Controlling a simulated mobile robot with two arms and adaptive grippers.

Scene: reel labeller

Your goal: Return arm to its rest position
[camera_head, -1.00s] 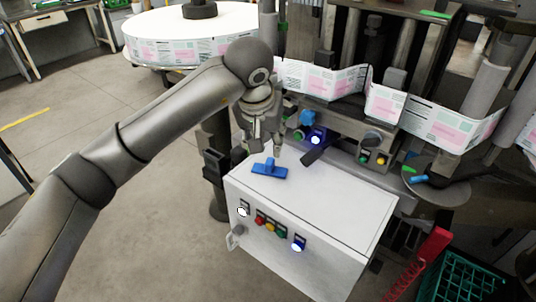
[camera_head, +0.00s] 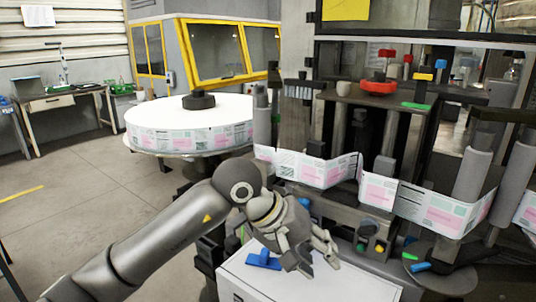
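My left arm comes in from the lower left, and its gripper (camera_head: 320,266) hangs over the white control box (camera_head: 314,282). Its two fingers look spread apart, with nothing seen between them. A blue T-shaped piece (camera_head: 264,260) lies on top of the box, just left of the gripper in the picture. The gripper appears apart from it. My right gripper is not in view.
The labeller's label web (camera_head: 325,173) runs behind the gripper, from the large white reel (camera_head: 190,122) to the rollers (camera_head: 473,172) at right. A workbench (camera_head: 58,102) stands at far left. The floor at left is clear.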

